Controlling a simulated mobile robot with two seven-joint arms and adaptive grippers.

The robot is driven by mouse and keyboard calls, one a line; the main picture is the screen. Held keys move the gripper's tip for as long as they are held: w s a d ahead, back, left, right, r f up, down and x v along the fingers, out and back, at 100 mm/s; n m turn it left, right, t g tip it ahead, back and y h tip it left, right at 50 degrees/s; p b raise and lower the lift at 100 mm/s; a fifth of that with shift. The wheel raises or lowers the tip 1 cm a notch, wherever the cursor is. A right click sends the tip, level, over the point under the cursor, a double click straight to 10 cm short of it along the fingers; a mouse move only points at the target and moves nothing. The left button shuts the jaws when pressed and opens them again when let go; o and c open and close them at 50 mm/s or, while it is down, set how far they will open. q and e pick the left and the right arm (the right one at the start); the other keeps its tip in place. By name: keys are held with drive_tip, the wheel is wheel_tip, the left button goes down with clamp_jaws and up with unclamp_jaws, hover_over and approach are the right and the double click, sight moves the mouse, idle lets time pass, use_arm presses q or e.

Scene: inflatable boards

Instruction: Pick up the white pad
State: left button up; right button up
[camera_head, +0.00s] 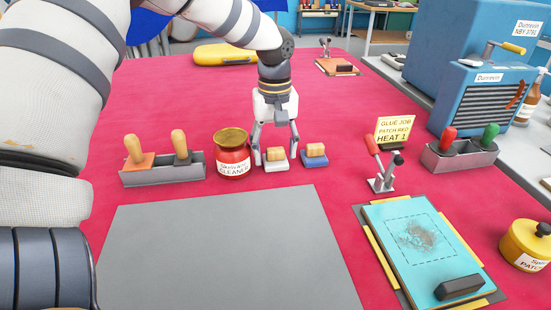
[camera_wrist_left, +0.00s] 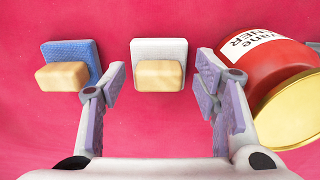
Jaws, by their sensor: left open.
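The white pad (camera_head: 276,166) lies on the red table cover and carries a light wooden block handle (camera_head: 275,154). My left gripper (camera_head: 275,150) is low over it, with fingers apart on either side of the handle in the head view. In the left wrist view the white pad (camera_wrist_left: 160,53) is centred between the open fingers of my left gripper (camera_wrist_left: 160,85), slightly beyond their tips. I see no finger touching it. A blue pad (camera_head: 314,161) with a similar handle lies to its right in the head view. My right gripper is not in view.
A red cleaner jar (camera_head: 232,155) stands close to the left of the gripper. A grey tool holder (camera_head: 192,167) is farther left. A grey mat (camera_head: 225,250) lies in front, bare. A small clamp stand (camera_head: 382,182) and a turquoise board (camera_head: 418,235) are to the right.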

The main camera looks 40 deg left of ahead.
use_arm(q)
drive_tip(key=shift+f, duration=0.35)
drive_tip(key=c, duration=0.9)
drive_tip(key=shift+o, duration=0.2)
